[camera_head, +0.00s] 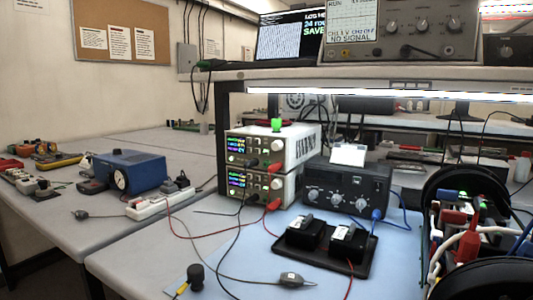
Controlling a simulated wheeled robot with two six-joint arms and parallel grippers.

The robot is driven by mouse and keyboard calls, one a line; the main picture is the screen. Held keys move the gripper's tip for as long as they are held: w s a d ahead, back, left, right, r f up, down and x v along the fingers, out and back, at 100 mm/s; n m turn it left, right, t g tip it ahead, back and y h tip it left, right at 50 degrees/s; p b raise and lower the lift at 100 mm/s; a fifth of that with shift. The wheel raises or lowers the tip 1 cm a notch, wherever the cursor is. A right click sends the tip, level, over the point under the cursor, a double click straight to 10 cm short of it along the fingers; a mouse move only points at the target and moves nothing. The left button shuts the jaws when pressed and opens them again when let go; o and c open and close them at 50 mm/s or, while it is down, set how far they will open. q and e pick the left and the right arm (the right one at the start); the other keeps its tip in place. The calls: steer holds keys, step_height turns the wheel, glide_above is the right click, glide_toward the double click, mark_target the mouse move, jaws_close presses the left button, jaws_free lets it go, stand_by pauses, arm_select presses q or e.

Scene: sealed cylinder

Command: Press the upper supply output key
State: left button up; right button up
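Two white bench supplies are stacked under the shelf at the middle of the head view. The upper supply (272,148) faces left and toward me, with lit green and yellow digits on its dark front panel. Red and black leads plug into its lower front. Its output key is too small to tell apart from the other panel controls. The lower supply (262,187) sits directly beneath, with its display lit and leads plugged in. A bright green piece (277,124) stands on top of the upper supply. Neither of my grippers is in view.
A dark instrument with knobs (345,189) stands right of the supplies. A black tray (325,256) with two black blocks lies in front. Loose leads cross the blue mat (245,262). A black-ringed holder with coloured leads (468,230) fills the right. The shelf (345,72) overhangs the supplies.

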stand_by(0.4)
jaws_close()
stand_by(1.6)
